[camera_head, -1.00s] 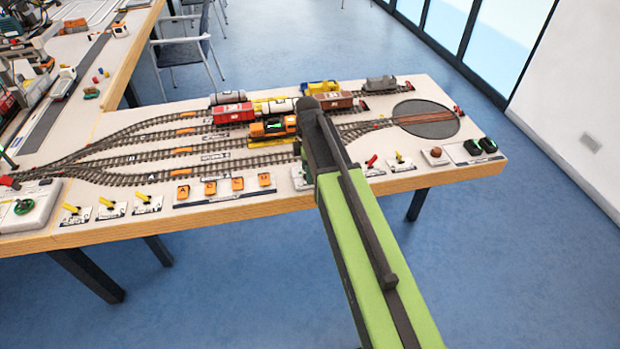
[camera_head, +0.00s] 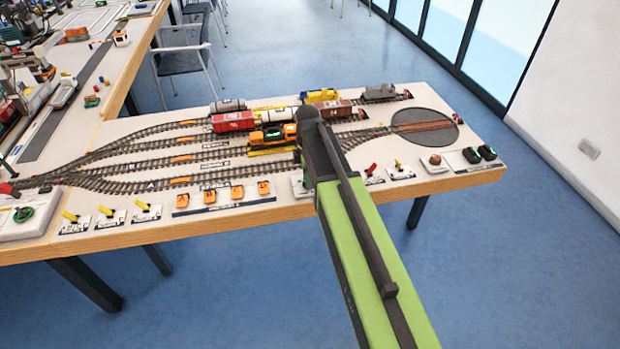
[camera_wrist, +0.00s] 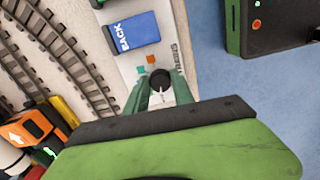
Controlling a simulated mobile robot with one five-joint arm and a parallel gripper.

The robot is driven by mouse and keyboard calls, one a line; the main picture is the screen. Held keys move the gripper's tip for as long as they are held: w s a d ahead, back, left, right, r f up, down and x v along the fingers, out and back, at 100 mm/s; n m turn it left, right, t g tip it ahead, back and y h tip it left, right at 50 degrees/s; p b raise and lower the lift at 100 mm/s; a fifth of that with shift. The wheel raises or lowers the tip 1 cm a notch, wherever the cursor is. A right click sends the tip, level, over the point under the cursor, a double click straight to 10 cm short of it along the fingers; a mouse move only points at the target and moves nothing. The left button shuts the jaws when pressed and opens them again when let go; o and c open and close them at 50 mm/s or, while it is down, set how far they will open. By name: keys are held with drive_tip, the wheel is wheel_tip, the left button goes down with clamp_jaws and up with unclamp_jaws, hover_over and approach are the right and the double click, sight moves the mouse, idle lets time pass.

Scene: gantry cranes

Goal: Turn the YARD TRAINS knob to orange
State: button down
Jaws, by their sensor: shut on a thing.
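In the wrist view a dark round knob (camera_wrist: 160,77) with a white pointer mark sits on a pale panel (camera_wrist: 133,73). A small teal mark (camera_wrist: 140,70) and a small orange mark (camera_wrist: 151,59) lie just beyond it. Lettering beside the knob is only partly readable. My gripper (camera_wrist: 161,88) has its two green fingers on either side of the knob and is shut on it. In the head view my arm hides the knob and my fingertips.
A blue block marked BACK (camera_wrist: 132,33) stands beyond the knob. An orange locomotive (camera_head: 273,136) is on the tracks to the left of my arm. Orange push buttons (camera_head: 237,193) and yellow levers (camera_head: 106,211) line the table's front edge. Blue floor is open in front.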

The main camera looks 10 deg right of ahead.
drive_tip(key=m, duration=0.3)
drive_tip(key=shift+a, duration=0.25)
drive_tip(key=m, duration=0.9)
drive_tip(key=shift+m, duration=0.3)
drive_tip(key=m, duration=0.8)
drive_tip(key=shift+w, duration=0.1)
drive_tip(key=m, duration=0.3)
drive_tip(key=shift+m, duration=0.4)
drive_tip(key=m, duration=0.6)
drive_tip(key=shift+d+m, duration=0.15)
drive_tip(key=shift+m, duration=0.15)
